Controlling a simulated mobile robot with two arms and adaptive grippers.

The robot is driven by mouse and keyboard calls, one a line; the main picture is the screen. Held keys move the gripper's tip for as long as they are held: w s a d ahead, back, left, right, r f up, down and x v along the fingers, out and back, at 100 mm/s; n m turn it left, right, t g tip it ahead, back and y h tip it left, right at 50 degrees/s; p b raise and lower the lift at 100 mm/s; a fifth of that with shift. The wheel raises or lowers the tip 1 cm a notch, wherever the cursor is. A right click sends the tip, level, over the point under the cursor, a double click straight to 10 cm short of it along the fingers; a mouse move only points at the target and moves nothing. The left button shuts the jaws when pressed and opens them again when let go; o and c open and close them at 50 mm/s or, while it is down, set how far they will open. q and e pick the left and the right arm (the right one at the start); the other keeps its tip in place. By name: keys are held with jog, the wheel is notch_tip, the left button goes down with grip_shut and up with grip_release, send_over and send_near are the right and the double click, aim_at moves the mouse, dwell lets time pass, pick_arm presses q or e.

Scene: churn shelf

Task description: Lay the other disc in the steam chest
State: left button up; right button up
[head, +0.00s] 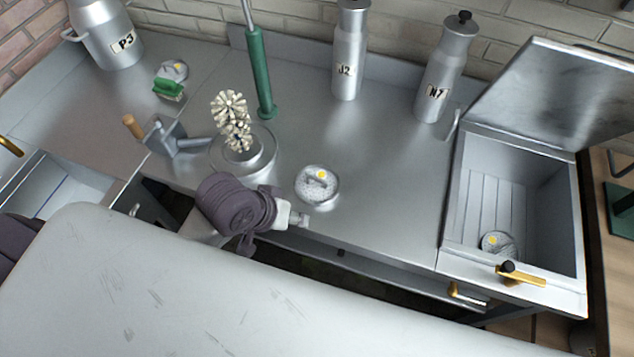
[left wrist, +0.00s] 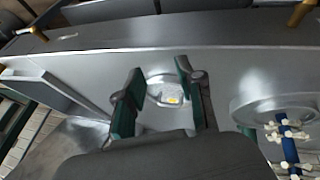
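A pale round disc (head: 317,184) with a yellow spot and a small grip on top lies flat on the steel counter. Another such disc (head: 497,243) lies inside the open steam chest (head: 455,205), near its front wall. My left arm reaches to the counter's front edge, and my left gripper (head: 300,218) is just in front of the counter disc. In the left wrist view the fingers (left wrist: 158,72) are spread and empty, with the disc (left wrist: 170,96) seen between them. Contact cannot be told. My right gripper is not in view.
A brush wheel (head: 236,120) on a round base stands left of the disc. A green post (head: 262,80) and two metal bottles (head: 349,60) (head: 436,85) stand behind. A green brush (head: 168,89) is far left. The chest's raised lid (head: 560,95) leans back. Counter between disc and chest is clear.

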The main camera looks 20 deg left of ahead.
pick_arm(q)
jog(key=w+d+r+n, duration=0.1)
jog(key=w+d+r+n+h, duration=0.1)
jog(key=w, duration=0.1)
jog(key=shift+r, duration=0.25)
jog(key=w+r+n+g, duration=0.1)
jog(key=w+r+n, duration=0.1)
jog(key=w+n, duration=0.15)
jog(key=n+g, duration=0.1)
jog(key=n, duration=0.9)
send_near(315, 178)
jog(key=f, duration=0.1)
jog(key=w+d+f, duration=0.1)
jog(key=f, duration=0.1)
jog(key=shift+w+d+n+h+p, duration=0.25)
jog(key=shift+d+h+p, duration=0.05)
jog(key=shift+d, duration=0.1)
jog(key=shift+g, duration=0.3)
jog(key=x, duration=0.3)
jog(key=p+x, duration=0.1)
jog(key=shift+s+a+f, duration=0.1)
jog(key=shift+s+f, duration=0.15)
jog(key=shift+f, duration=0.2)
jog(key=shift+w+f, duration=0.15)
jog(key=shift+f, duration=0.35)
grip_shut()
